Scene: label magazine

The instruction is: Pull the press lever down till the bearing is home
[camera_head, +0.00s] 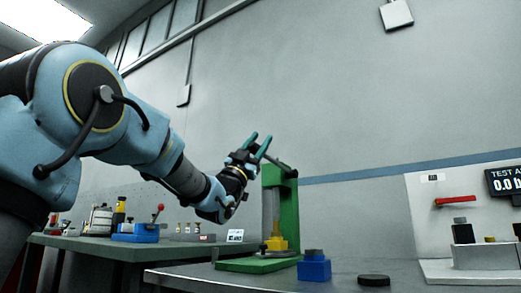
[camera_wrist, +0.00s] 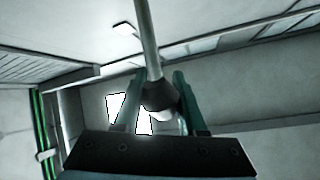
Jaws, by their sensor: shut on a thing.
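The green press (camera_head: 268,208) stands upright on its green base on the near table. Its lever (camera_head: 281,163) is a dark rod sloping up and left from the press top toward my gripper (camera_head: 258,146). In the wrist view the grey lever rod (camera_wrist: 147,42) ends in a dark knob (camera_wrist: 159,94) between the two teal fingers of my gripper (camera_wrist: 156,92). My gripper is shut on the lever's end. A yellow part (camera_head: 277,244) sits low in the press under the grey ram (camera_head: 270,207). I cannot make out the bearing or how deep it sits.
A blue block with a grey top (camera_head: 314,268) and a dark disc (camera_head: 373,281) are on the table right of the press. A white test stand (camera_head: 436,215) with a red handle is at the right. A back bench (camera_head: 95,243) holds several small items.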

